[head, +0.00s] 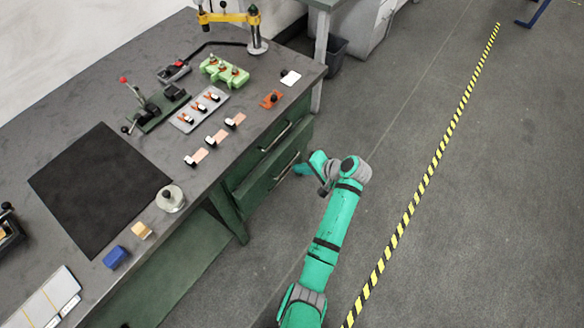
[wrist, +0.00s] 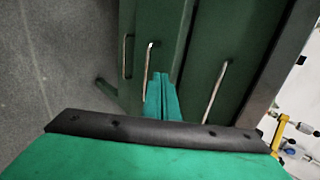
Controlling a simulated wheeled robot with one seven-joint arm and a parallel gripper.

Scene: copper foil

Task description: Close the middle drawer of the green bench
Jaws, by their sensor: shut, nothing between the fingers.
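The green bench's middle drawer (head: 262,182) sticks out past the top drawer (head: 262,152) in the head view. In the wrist view, which is turned sideways, the middle drawer's front (wrist: 160,28) has a pale bar handle (wrist: 148,68). The top drawer's handle (wrist: 217,92) is to its right and another handle (wrist: 127,56) to its left. My gripper (head: 298,170) is just in front of the middle drawer, near the right end of its handle in the head view. In the wrist view its fingers (wrist: 161,78) are together and empty, beside that handle. I cannot tell whether they touch the drawer.
The bench top (head: 150,145) holds a black mat (head: 98,188), a lever press (head: 145,105), a green block (head: 224,70) and small parts. A dark bin (head: 334,52) stands beyond the bench.

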